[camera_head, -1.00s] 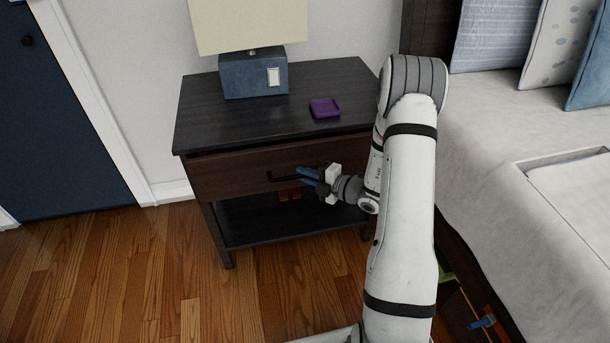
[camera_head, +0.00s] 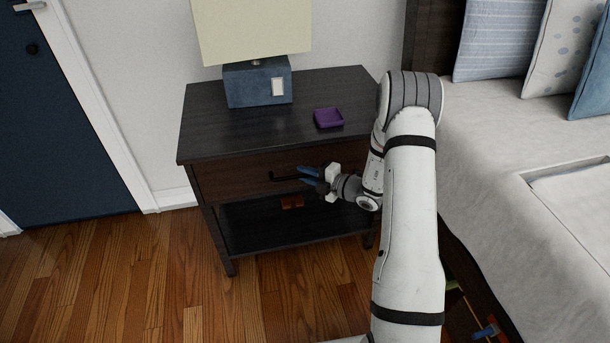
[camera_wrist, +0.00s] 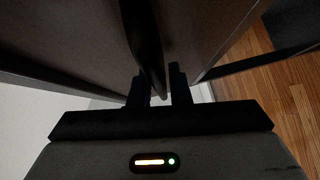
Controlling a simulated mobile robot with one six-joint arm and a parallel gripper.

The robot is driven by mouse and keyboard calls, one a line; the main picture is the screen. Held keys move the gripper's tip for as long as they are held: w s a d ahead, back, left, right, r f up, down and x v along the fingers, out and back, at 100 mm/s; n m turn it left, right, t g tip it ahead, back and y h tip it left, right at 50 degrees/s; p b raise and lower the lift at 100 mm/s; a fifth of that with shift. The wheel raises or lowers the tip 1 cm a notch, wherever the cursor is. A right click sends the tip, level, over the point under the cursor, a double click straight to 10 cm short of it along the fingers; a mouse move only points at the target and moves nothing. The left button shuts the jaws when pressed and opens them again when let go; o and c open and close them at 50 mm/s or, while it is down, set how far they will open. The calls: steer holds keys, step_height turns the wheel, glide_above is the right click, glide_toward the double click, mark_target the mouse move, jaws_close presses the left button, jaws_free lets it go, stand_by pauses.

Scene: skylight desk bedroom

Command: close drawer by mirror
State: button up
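The dark wooden nightstand (camera_head: 200,130) has one drawer (camera_head: 228,180), whose front looks flush or nearly flush under the top. Its dark bar handle (camera_head: 283,178) runs across the front. My gripper (camera_head: 308,174) is at the right end of the handle, its blue fingertips spread a little apart. In the wrist view, the dark handle bar (camera_wrist: 143,35) reaches down between the two fingers of my gripper (camera_wrist: 160,88), with a gap visible beside it. The handle's right end is partly hidden by the fingers. No mirror shows.
A lamp with a blue base (camera_head: 245,85) and a purple tray (camera_head: 328,118) stand on the nightstand. The bed (camera_head: 500,150) is close on the right. A blue door (camera_head: 60,140) is at the left. The wooden floor (camera_head: 150,280) in front is clear.

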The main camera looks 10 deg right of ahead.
steer(key=shift+r, duration=0.1)
steer(key=f+p+v, duration=0.1)
steer(key=v, duration=0.6)
steer(key=shift+s+d+r+p, duration=0.25)
steer(key=shift+d+r+p, duration=0.1)
steer(key=shift+r, duration=0.15)
